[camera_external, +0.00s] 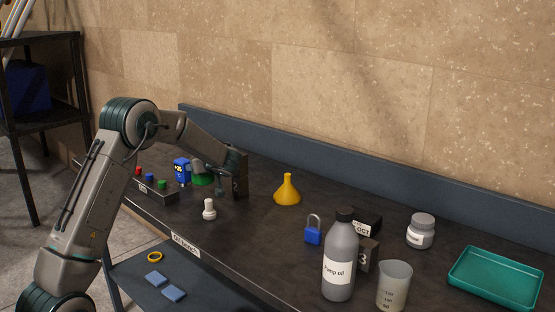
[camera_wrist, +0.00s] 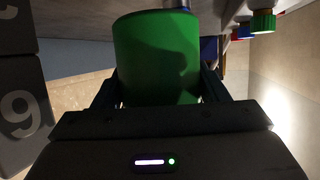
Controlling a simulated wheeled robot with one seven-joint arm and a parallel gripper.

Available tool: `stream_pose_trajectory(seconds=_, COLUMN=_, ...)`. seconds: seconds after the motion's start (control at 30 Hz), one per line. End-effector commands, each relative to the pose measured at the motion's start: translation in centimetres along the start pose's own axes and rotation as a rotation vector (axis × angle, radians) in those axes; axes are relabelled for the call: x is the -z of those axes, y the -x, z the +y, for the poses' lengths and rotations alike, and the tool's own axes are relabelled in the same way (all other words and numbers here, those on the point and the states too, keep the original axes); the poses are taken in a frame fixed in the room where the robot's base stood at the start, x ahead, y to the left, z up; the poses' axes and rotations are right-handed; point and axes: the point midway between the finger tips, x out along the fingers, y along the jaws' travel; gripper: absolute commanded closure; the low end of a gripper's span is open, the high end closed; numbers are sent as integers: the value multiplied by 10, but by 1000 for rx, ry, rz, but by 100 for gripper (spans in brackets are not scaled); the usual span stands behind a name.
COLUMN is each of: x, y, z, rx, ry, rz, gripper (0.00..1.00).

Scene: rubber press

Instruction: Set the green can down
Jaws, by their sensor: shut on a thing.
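The green can (camera_wrist: 155,55) fills the upper middle of the wrist view, between the two dark fingers of my gripper (camera_wrist: 158,92). The fingers are closed on its sides. In the external view the green can (camera_external: 203,181) is partly hidden behind my gripper (camera_external: 205,172), at the left part of the dark bench (camera_external: 255,228). I cannot tell whether its base touches the bench.
A dark numbered block (camera_external: 238,172) stands close on the right, a blue device (camera_external: 181,171) on the left. A rack with coloured knobs (camera_external: 152,190) and a white stamp-like piece (camera_external: 209,209) are in front. A yellow funnel (camera_external: 287,190) stands farther right, with bare bench before it.

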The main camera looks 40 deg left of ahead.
Motion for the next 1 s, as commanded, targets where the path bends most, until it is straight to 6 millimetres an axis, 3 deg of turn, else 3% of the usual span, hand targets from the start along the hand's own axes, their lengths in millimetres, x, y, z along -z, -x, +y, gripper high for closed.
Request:
stream_pose_trajectory(seconds=0.17, x=-3, y=-12, z=-2, rx=-1, ry=0, rz=2, gripper=99)
stream_pose_trajectory(seconds=0.43, x=-36, y=-25, z=-2, rx=0, ry=-2, rz=0, gripper=99)
stream_pose_trajectory(seconds=0.83, x=-41, y=-27, z=-2, rx=-1, ry=0, rz=2, gripper=99)
stream_pose_trajectory(seconds=0.87, x=-41, y=-27, z=-2, rx=-1, ry=0, rz=1, gripper=27)
stream_pose_trajectory(seconds=0.93, x=-41, y=-27, z=-2, rx=-1, ry=0, rz=1, gripper=11)
stream_pose_trajectory(seconds=1.0, x=-41, y=-27, z=-2, rx=-1, ry=0, rz=1, gripper=11)
